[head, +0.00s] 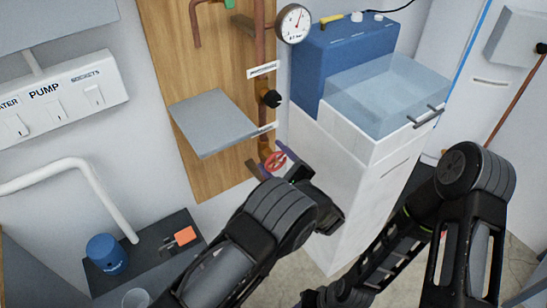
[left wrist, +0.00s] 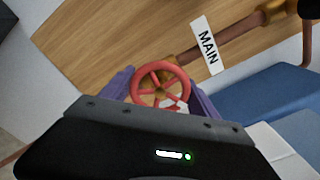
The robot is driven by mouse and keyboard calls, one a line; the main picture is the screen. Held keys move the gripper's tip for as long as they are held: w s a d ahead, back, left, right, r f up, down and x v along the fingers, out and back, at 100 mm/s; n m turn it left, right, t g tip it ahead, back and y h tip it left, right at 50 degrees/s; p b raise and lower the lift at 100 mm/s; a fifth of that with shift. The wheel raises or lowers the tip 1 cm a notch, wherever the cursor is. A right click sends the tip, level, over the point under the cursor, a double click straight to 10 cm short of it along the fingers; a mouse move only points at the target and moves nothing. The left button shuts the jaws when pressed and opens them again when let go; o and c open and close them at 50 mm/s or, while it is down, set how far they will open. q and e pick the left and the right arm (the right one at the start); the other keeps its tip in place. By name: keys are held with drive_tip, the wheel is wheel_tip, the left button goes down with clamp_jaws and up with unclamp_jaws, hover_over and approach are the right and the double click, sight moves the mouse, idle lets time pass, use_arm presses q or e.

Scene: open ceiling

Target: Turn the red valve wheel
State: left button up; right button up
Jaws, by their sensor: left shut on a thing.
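The red valve wheel (head: 275,161) sits low on the copper pipe in front of the wooden board. In the left wrist view the red valve wheel (left wrist: 160,86) shows its round rim, spokes and brass centre. My left gripper (head: 284,160) is at the wheel, with its purple fingers on either side of the rim. In the left wrist view the left gripper (left wrist: 160,92) is shut on the wheel; the dark palm hides the wheel's lower edge. My right arm is at the lower right in the head view, but its fingers cannot be made out.
A grey shelf plate (head: 213,122) juts out above and left of the wheel. A white cabinet (head: 335,180) with a clear tank (head: 385,92) stands close on the right. A black knob (head: 271,98) and a gauge (head: 293,23) are higher on the pipe. A "MAIN" label (left wrist: 207,46) is near the wheel.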

sight(277, 163)
use_arm(q)
drive_tip(key=shift+f+m, duration=0.1)
drive_tip(key=shift+m, duration=0.4)
drive_tip(key=o, duration=1.4)
drive_tip(key=shift+c, duration=0.2)
drive_tip(key=shift+s+d, duration=0.1)
drive_tip(key=v, duration=0.7)
drive_tip(key=shift+s+d+b, duration=0.15)
drive_tip(key=shift+s+b, duration=0.05)
drive_tip(key=shift+b, duration=0.2)
